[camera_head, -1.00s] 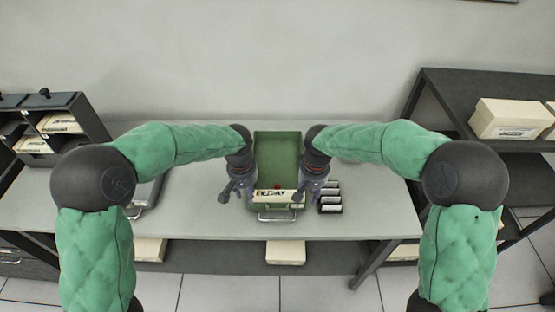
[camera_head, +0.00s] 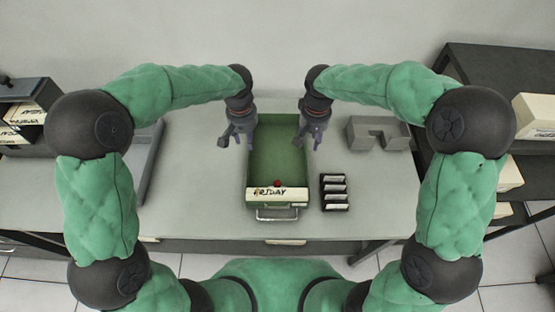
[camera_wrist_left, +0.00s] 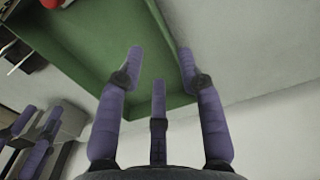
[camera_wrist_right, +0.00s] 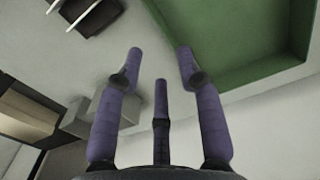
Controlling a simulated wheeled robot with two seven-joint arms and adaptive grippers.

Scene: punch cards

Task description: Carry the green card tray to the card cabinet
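The green card tray (camera_head: 278,150) lies on the grey table, with a cream label reading "FRIDAY" (camera_head: 277,194), a small red knob and a metal handle (camera_head: 277,214) at its near end. My left gripper (camera_head: 236,140) is open and empty at the tray's left side, near its far part. My right gripper (camera_head: 309,138) is open and empty at the tray's right side. In the left wrist view the tray's corner (camera_wrist_left: 112,50) shows beyond the open fingers. In the right wrist view the tray (camera_wrist_right: 255,45) is at upper right. I cannot tell whether any finger touches it.
A black rack with several white-fronted slots (camera_head: 334,192) stands right of the tray. A grey block-shaped holder (camera_head: 378,132) is behind it. A dark cabinet with cards (camera_head: 25,110) is at far left; a dark shelf with a cream box (camera_head: 538,115) is at right. A grey tray (camera_head: 150,160) lies left.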

